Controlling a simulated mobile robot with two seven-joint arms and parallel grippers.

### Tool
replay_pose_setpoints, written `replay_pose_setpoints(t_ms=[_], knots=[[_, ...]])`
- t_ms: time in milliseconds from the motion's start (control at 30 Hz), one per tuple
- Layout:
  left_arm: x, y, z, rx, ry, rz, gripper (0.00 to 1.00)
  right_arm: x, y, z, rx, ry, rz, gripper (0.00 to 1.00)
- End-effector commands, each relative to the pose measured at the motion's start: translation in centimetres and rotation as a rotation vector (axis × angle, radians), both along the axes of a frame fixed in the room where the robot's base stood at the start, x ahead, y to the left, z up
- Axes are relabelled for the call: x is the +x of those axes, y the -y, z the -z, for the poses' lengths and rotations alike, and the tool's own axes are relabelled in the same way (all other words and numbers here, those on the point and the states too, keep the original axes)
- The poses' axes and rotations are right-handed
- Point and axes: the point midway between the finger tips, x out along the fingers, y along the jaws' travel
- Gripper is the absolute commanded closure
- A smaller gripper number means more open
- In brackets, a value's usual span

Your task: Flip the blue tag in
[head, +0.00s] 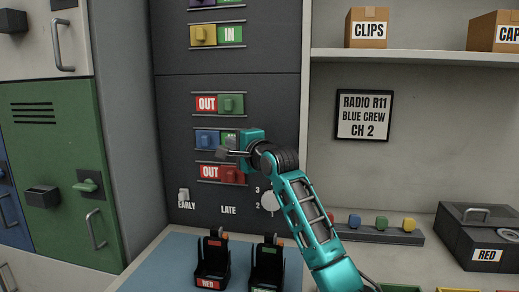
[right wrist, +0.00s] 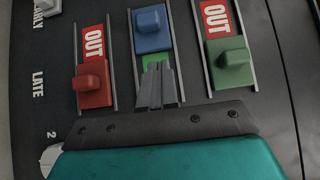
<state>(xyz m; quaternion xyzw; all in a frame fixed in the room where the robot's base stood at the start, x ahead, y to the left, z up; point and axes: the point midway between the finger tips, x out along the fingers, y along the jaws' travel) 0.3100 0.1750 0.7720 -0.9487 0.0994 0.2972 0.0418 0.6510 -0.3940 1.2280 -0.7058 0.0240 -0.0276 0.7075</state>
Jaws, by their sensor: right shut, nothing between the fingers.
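The blue tag (head: 207,138) is a block on a slide rail of the dark panel, at the left end of its row. Part of a green label (head: 228,136) shows to its right, mostly covered by my right gripper. In the right wrist view the blue tag (right wrist: 152,28) sits just beyond my fingertips, with a strip of green label (right wrist: 155,61) between. My right gripper (head: 222,153) is shut and empty, on the label side of the tag; its fingers also show in the wrist view (right wrist: 156,85). I cannot tell whether they touch the panel. My left gripper is out of view.
The green tag (head: 231,103) above and red tag (head: 231,174) below sit at the right, both showing OUT. The yellow tag (head: 203,35) higher up shows IN. A sign (head: 364,116) reads Radio R11, Blue Crew, CH 2. Two radio holders (head: 212,262) stand below.

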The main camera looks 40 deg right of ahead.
Motion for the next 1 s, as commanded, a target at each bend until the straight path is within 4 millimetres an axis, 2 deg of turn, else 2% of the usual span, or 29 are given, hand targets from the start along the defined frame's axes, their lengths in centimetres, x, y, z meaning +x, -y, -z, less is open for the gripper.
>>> replay_pose_setpoints(t_ms=[300,500,700,1000], knots=[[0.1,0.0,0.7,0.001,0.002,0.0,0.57,-5.5,-0.4,0.3,0.0,0.001,0.0,1.0],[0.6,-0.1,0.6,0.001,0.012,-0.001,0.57,-7.9,-0.5,0.2,0.0,-0.001,0.001,1.0],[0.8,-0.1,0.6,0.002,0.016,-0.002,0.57,-8.8,-0.6,0.2,0.0,-0.001,0.002,1.0],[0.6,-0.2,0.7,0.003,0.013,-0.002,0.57,-8.8,-0.6,0.2,0.0,-0.001,0.001,1.0]])
